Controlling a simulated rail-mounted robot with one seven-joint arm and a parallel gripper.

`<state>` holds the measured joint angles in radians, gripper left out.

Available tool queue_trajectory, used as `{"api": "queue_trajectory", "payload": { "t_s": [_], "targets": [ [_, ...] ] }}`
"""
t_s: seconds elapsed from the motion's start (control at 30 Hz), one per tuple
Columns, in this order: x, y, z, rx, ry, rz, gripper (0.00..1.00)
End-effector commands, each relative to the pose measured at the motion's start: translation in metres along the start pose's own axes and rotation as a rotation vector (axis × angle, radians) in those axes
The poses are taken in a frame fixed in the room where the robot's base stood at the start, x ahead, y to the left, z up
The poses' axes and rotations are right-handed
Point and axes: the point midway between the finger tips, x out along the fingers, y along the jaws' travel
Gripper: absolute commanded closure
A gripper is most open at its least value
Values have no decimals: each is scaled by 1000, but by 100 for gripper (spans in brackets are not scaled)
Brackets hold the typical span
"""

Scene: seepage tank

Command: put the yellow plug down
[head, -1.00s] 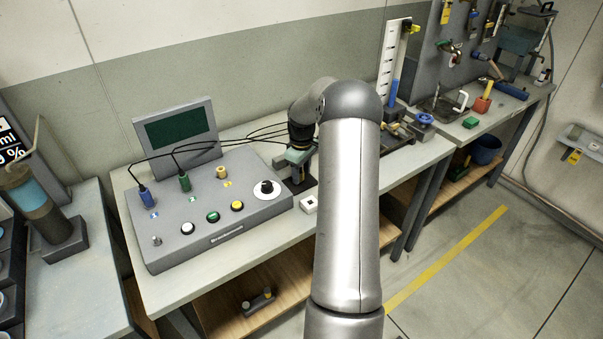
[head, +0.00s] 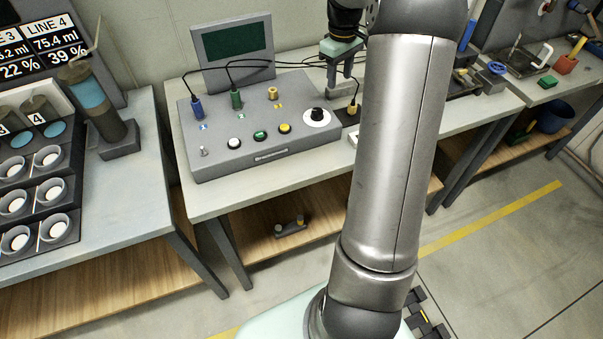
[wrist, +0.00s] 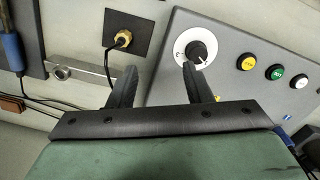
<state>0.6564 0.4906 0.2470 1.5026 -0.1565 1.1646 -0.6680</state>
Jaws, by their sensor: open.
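The yellow plug (head: 352,109) stands on a small dark pad (head: 345,119) on the bench, to the right of the grey console. The wrist view also shows the plug (wrist: 123,38), with its black cable curving down from it on the dark pad (wrist: 146,29). My gripper (head: 340,88) is open and empty, above and apart from the plug. In the wrist view its two dark fingers (wrist: 159,66) are spread, with the plug beyond the left fingertip. My arm hides part of the bench to the right of the pad.
The console (head: 255,150) holds a blue plug (head: 196,107), a green plug (head: 236,99), a yellow socket (head: 273,93), buttons and a dial (head: 317,115). Black cables run behind it past my gripper. A metal bar (wrist: 80,70) lies near the pad.

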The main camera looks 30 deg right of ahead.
Motion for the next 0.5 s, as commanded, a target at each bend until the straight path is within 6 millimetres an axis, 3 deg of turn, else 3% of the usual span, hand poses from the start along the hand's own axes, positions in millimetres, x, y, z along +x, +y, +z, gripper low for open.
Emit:
{"api": "queue_trajectory", "payload": {
  "t_s": [0.03,0.1,0.17,0.2,0.3,0.4,0.5],
  "targets": [
    [-15,-42,0,-3,-2,16,55],
    [-26,-97,10,25,-4,32,55],
    [-31,-144,26,57,0,40,55],
    [-33,-172,40,79,4,43,55],
    [-29,-235,80,140,25,40,55],
    [-18,-281,122,197,43,23,55],
    [-4,-310,154,241,56,2,55]
  ]
}}
